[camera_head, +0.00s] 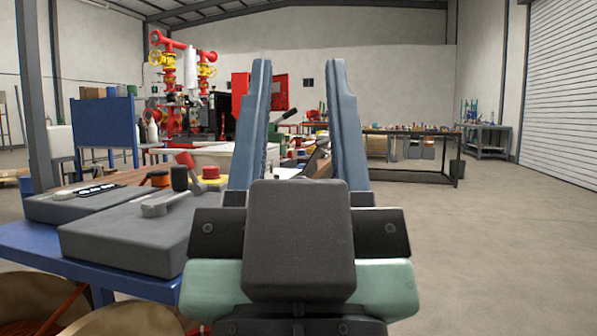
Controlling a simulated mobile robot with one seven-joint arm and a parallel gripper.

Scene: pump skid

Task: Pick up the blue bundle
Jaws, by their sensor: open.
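My gripper (299,66) fills the middle foreground. Its two long blue-grey fingers point up and away from the camera, wide apart. The gap between them holds nothing that I can make out. I cannot pick out a blue bundle in this view. My gripper's body and fingers hide part of the cluttered tables behind them.
A blue workbench (35,243) stands close at the left, with grey blocks (130,238), a wrench (165,203) and a red knob (211,172) on it. Red pipework (169,75) stands behind. A dark-framed table (415,173) is farther back. The floor (500,240) at right is clear.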

